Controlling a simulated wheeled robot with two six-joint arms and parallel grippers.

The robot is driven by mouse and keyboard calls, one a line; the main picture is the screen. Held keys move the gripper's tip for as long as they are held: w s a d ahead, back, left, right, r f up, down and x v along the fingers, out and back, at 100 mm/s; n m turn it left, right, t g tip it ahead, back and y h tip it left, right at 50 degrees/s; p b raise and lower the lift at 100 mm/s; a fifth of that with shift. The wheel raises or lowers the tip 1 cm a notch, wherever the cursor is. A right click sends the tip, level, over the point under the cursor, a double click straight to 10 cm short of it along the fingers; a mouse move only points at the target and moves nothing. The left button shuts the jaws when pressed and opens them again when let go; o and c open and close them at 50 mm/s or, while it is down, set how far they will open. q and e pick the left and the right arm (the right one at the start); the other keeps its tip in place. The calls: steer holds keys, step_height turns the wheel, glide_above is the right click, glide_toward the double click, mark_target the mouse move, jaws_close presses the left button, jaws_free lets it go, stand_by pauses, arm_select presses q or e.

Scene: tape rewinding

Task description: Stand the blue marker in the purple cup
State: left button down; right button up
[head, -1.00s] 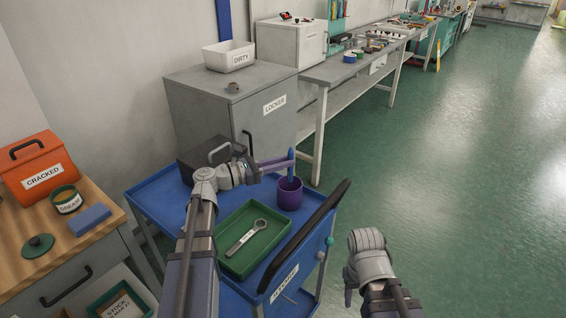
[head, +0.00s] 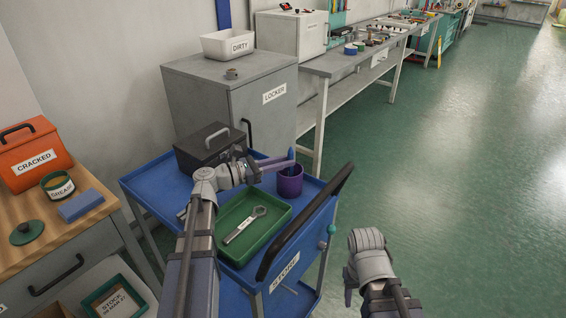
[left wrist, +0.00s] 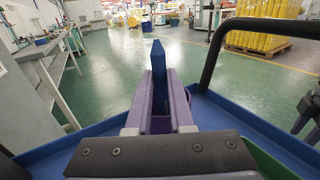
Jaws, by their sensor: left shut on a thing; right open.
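The blue marker (head: 291,154) is upright between the fingertips of my left gripper (head: 288,161), which is shut on it. In the left wrist view the marker (left wrist: 158,66) rises between the purple fingers (left wrist: 158,100). The purple cup (head: 289,184) stands on the blue cart (head: 155,188), directly below the fingertips. The marker's lower end reaches the cup's opening and seems to be inside it; whether it touches the bottom is hidden. My right gripper (head: 350,285) is open and empty, right of the cart over the floor.
A green tray (head: 225,225) with a wrench (head: 244,226) lies in front of the cup. A black box (head: 208,146) stands behind my left arm. The cart's dark handle (head: 305,225) runs along its right side. The grey locker (head: 225,105) is behind; the floor to the right is clear.

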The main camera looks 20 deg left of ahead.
arm_select(q)
steer(key=c, duration=0.7)
jaws_free()
steer(key=v, duration=0.8)
steer(key=shift+d+r, duration=0.1)
steer(key=shift+r, duration=0.05)
stand_by(0.4)
